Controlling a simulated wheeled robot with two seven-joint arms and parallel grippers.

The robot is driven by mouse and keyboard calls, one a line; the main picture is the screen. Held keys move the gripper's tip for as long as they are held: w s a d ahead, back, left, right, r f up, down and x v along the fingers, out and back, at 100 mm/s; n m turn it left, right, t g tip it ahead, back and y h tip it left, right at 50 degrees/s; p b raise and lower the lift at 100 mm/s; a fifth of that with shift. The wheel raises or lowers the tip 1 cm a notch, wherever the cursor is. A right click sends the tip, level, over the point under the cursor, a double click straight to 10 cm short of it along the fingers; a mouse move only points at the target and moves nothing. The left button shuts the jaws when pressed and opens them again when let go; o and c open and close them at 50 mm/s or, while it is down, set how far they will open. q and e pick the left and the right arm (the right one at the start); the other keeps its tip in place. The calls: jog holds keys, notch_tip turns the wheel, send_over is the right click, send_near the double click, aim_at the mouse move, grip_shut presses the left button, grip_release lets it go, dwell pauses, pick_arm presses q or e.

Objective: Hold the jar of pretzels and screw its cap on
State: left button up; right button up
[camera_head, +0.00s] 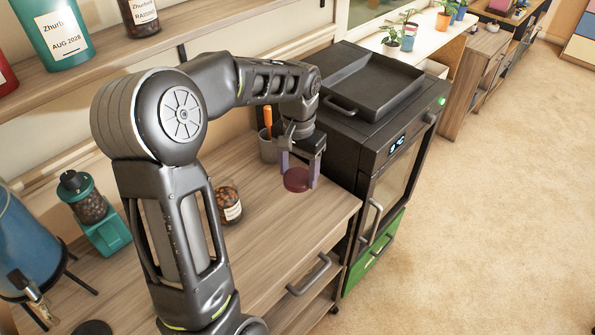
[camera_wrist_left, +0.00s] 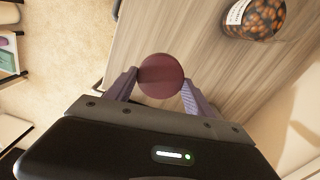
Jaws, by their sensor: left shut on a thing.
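The jar of pretzels (camera_head: 229,208) is clear glass with a white label and brown contents. It stands on the wooden counter, just right of my left forearm in the head view, and its top shows no cap. It also shows at the upper right of the left wrist view (camera_wrist_left: 262,18). My left gripper (camera_head: 299,176) points down to the right of the jar, apart from it. It is shut on the dark red round cap (camera_head: 296,181), which sits between the fingers in the left wrist view (camera_wrist_left: 160,76). The cap's height over the counter is unclear. My right gripper is not in view.
A black oven (camera_head: 385,150) with a tray on top adjoins the counter (camera_head: 270,235) on the right. A grey cup (camera_head: 267,147) with an orange-handled tool stands behind the gripper. A teal grinder (camera_head: 100,220) stands at left. Counter between jar and cap is clear.

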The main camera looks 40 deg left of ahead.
pick_arm(q)
jog(key=w+d+f, duration=0.1)
jog(key=w+d, duration=0.2)
jog(key=d, duration=0.6)
jog(key=w+d+f+m, duration=0.1)
jog(key=w+d, duration=0.3)
jog(key=d, duration=0.5)
jog(key=shift+w+d+f, duration=0.15)
jog(key=shift+d+f, duration=0.05)
jog(key=shift+f, duration=0.15)
